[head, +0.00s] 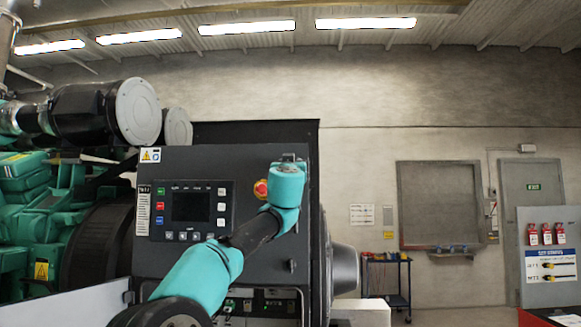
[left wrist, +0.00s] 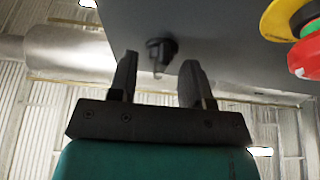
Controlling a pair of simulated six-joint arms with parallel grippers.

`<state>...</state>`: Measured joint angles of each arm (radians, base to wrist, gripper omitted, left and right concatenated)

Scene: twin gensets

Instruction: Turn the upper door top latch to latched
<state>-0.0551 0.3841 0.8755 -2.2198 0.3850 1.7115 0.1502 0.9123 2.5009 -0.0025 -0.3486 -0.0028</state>
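The upper door (head: 222,163) is the dark grey cabinet front with a control display. My left arm crosses in front of it in the head view, and its gripper is hidden there behind the wrist. In the left wrist view my left gripper (left wrist: 160,62) is open, its two black fingers apart with nothing between their pads. A small black latch knob (left wrist: 161,47) on the grey door surface shows in the gap between the fingertips, slightly beyond them. I cannot tell its turned position or any contact. My right gripper is in neither view.
A red emergency stop button (head: 261,189) with a yellow ring is close beside my left wrist; it also shows at the upper right of the left wrist view (left wrist: 306,50). A white open panel (head: 75,306) stands at lower left. A tool cart (head: 386,280) is further back.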

